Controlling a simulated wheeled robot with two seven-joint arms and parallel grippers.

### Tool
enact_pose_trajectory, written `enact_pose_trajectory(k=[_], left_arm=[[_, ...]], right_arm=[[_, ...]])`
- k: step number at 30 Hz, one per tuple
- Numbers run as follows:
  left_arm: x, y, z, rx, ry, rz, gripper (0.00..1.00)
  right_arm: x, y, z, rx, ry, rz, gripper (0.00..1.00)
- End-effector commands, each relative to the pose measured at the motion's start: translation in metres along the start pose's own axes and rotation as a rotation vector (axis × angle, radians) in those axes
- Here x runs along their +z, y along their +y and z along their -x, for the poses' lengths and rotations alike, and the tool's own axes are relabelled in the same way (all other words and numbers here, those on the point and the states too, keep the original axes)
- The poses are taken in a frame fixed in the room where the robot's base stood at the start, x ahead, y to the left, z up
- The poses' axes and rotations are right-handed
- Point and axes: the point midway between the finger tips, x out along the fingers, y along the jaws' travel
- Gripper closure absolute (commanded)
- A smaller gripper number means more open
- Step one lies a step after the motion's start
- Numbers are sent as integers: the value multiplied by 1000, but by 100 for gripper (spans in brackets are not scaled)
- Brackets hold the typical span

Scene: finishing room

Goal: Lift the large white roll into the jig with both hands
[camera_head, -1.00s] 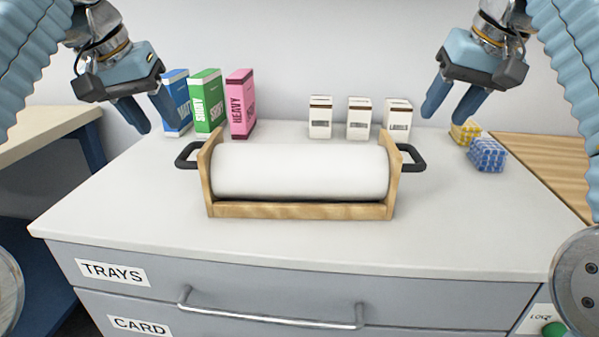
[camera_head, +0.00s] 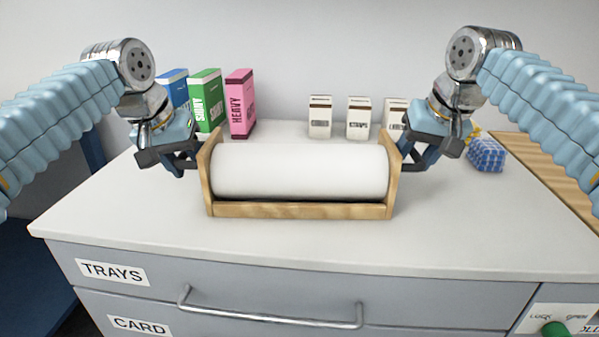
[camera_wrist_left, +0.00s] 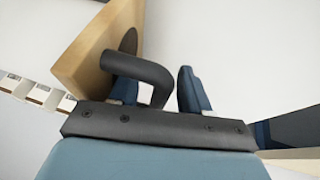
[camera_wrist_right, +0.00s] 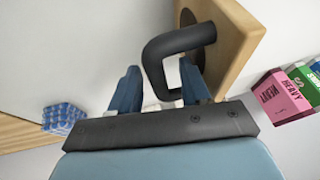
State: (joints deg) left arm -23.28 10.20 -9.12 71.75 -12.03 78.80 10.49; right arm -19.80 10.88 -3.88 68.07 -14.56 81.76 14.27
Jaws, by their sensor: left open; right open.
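The large white roll (camera_head: 300,170) lies across a wooden frame (camera_head: 300,210) with upright end plates, in the middle of the worktop. A black loop handle sticks out from each end plate. My left gripper (camera_head: 182,165) is at the left handle; in the left wrist view its open fingers stand either side of the black handle (camera_wrist_left: 158,75). My right gripper (camera_head: 420,160) is at the right handle; in the right wrist view its open fingers straddle the other black handle (camera_wrist_right: 155,60). Neither gripper is closed on a handle. No separate jig can be made out.
Blue, green (camera_head: 205,100) and pink (camera_head: 241,103) boxes stand behind on the left, several small white boxes (camera_head: 358,117) behind on the right. The worktop (camera_head: 290,245) in front of the frame is clear.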

Motion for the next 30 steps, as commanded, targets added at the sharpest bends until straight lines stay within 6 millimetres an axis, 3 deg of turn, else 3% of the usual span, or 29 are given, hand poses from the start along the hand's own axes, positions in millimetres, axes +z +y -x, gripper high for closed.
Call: enact_pose_trajectory(k=[3, 12, 30], left_arm=[[0, 0, 0, 0, 0, 0, 53], [0, 0, 0, 0, 0, 0, 99], [0, 0, 1, 0, 0, 0, 100]], right_arm=[[0, 0, 0, 0, 0, 0, 53], [0, 0, 0, 0, 0, 0, 99], [0, 0, 1, 0, 1, 0, 100]])
